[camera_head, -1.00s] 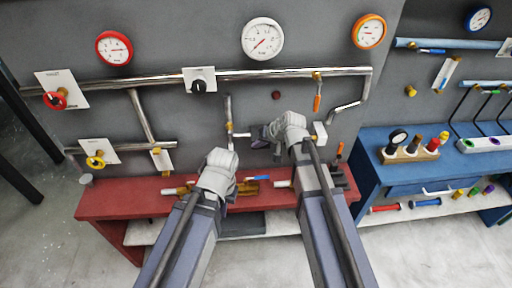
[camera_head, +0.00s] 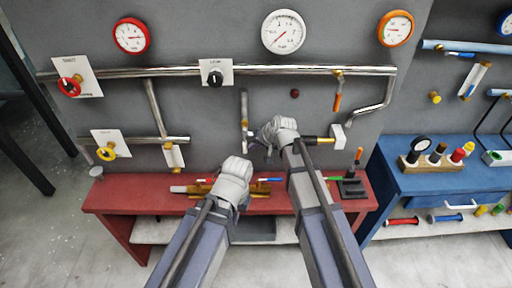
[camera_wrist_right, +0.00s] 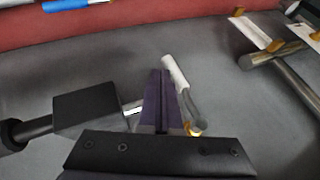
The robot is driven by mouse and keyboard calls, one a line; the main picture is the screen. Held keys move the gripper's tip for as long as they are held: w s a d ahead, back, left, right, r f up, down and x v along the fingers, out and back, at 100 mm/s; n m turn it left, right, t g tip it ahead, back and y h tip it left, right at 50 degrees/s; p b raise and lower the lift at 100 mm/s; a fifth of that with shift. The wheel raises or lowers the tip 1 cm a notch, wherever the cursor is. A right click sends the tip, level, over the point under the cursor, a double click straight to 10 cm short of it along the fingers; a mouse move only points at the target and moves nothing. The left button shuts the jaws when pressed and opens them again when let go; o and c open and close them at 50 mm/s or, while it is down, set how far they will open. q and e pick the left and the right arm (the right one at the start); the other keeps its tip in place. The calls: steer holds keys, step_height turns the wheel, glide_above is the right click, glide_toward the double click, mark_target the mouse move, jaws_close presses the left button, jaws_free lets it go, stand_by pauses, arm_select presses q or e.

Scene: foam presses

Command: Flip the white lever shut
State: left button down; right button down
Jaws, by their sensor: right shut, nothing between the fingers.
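The white lever (camera_wrist_right: 174,73) shows in the right wrist view as a slim white handle on a chrome end, slanting from a brass fitting. It lies just right of my right gripper's fingers (camera_wrist_right: 161,88), close beside them; I cannot tell whether they touch. The fingers are shut and empty. In the head view my right gripper (camera_head: 260,149) is at the wall near the vertical pipe (camera_head: 244,105), and its hand partly hides the lever there. My left gripper (camera_head: 243,207) is low over the red bench, its fingertips mostly hidden by the wrist.
A dark block (camera_wrist_right: 85,106) on a bar is left of the fingers in the wrist view. The red bench (camera_head: 130,200) carries loose rods. An orange-handled valve (camera_head: 337,97) hangs above right.

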steer(key=a+r+m+t+y+b, duration=0.2)
steer(key=a+m+t+y+b, duration=0.2)
steer(key=a+y+b, duration=0.4)
steer(key=shift+a+m+y+b, duration=0.25)
steer(key=shift+m+y+b, duration=0.55)
steer(key=shift+y+b, duration=3.45)
steer(key=h+b, duration=0.3)
steer(key=shift+a+r, duration=0.1)
steer(key=shift+r, duration=0.1)
